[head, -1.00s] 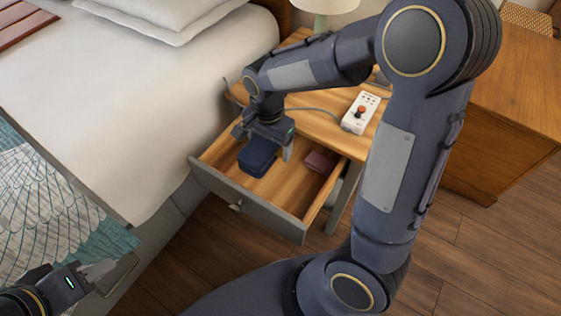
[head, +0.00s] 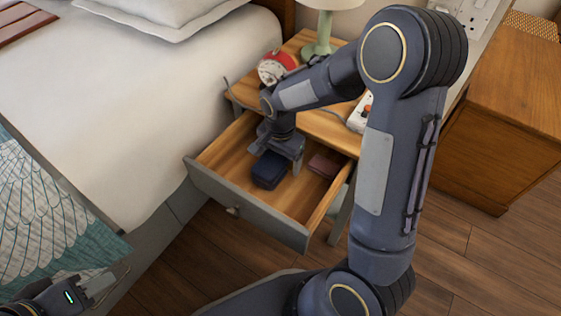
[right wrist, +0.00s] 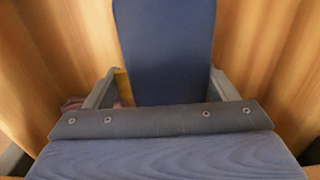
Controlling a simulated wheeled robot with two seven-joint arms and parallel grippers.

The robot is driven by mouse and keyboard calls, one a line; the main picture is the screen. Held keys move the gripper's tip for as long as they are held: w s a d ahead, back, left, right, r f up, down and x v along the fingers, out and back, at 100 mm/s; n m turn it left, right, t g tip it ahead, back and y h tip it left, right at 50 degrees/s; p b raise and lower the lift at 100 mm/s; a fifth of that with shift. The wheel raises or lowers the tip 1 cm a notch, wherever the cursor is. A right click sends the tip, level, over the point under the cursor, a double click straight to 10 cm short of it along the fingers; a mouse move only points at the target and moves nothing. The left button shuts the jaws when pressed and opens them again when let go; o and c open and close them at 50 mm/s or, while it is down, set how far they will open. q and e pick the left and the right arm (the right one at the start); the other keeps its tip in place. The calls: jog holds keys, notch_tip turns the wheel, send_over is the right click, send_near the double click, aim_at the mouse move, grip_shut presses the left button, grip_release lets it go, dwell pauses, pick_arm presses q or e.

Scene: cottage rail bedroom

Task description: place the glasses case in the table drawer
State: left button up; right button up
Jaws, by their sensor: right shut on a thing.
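The glasses case (head: 269,170) is a dark blue box inside the open table drawer (head: 240,212). In the right wrist view the case (right wrist: 163,50) stretches away between the fingers. My right gripper (head: 284,158) is down in the drawer, shut on the case. Whether the case rests fully on the drawer floor is hard to see. My left gripper (head: 100,286) is at the lower left, beside the bed and away from the drawer; its finger gap is unclear.
A dark red item (head: 325,165) lies in the drawer, right of the case. On the bedside table (head: 325,125) are a lamp (head: 317,45), a red and white object (head: 277,67) and a white power strip (head: 360,112). The bed (head: 130,110) is close on the left; a wooden cabinet (head: 500,120) stands right.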

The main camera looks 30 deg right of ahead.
jog(key=shift+f, duration=0.35)
jog(key=shift+f, duration=0.15)
jog(key=o, duration=1)
jog(key=shift+o, duration=0.2)
notch_tip(320, 180, up, 12)
jog(key=p, duration=0.4)
jog(key=shift+f+p, duration=0.25)
jog(key=shift+p, duration=0.05)
jog(key=s+a+r+n+t+y, duration=0.1)
jog(key=s+r+n, duration=0.3)
jog(key=s, duration=0.5)
jog(key=s+a+r+n+t+y, duration=0.1)
jog(key=s+r+n+t, duration=0.3)
jog(key=s, duration=0.6)
jog(key=shift+s+n+t+y, duration=0.3)
jog(key=shift+n+y, duration=0.6)
jog(key=shift+n, duration=0.3)
